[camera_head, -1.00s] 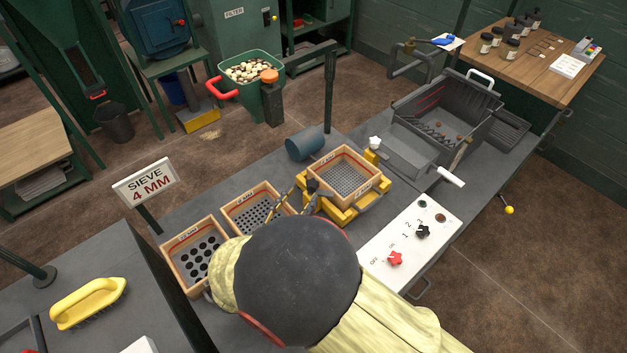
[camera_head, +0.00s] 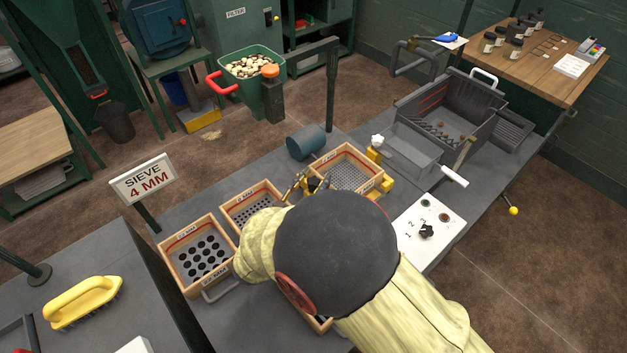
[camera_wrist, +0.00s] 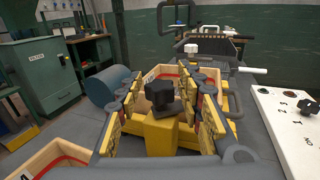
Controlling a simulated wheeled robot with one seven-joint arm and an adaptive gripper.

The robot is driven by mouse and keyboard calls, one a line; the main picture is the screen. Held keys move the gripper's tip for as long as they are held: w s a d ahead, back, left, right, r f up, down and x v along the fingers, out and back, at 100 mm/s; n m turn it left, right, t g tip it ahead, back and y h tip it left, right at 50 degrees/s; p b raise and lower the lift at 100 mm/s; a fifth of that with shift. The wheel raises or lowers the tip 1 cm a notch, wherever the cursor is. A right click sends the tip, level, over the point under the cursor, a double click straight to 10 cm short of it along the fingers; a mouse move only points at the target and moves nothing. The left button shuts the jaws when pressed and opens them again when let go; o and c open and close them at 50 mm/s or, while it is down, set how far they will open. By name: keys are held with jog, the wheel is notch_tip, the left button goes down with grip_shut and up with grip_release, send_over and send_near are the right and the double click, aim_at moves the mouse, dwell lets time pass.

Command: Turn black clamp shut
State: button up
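The black clamp (camera_wrist: 160,95) is a small dark knob on top of a yellow block (camera_wrist: 160,135), in the middle of the wrist view. My gripper (camera_wrist: 166,88) is open, with one yellow-padded finger on each side of the clamp. A gap shows on both sides, so the fingers do not appear to touch it. In the head view my gripper (camera_head: 308,184) is at the near left corner of the wooden sieve (camera_head: 350,176) on the yellow frame (camera_head: 388,184). My arm hides most of the clamp there.
Two more sieve boxes, one with large holes (camera_head: 197,252) and one finer (camera_head: 250,205), lie to the left. A white panel (camera_head: 440,240) with a black knob (camera_head: 426,231) is at right. A white knob (camera_head: 377,140) and blue cylinder (camera_head: 306,142) stand behind.

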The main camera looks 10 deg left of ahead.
grip_shut()
jog(key=shift+n+y+p, duration=0.3)
jog(key=shift+y, duration=0.2)
jog(key=n+t+y+p, duration=0.1)
jog(key=n+y+p, duration=0.1)
jog(key=y, duration=0.1)
jog(key=shift+d+y, duration=0.15)
jog(key=shift+y, duration=0.15)
jog(key=n+y, duration=0.4)
jog(key=y, duration=0.1)
jog(key=shift+y+p, duration=0.3)
jog(key=shift+p, duration=0.1)
jog(key=shift+n+y, duration=0.3)
jog(key=shift+y, duration=0.5)
jog(key=shift+o, duration=1.3)
grip_release()
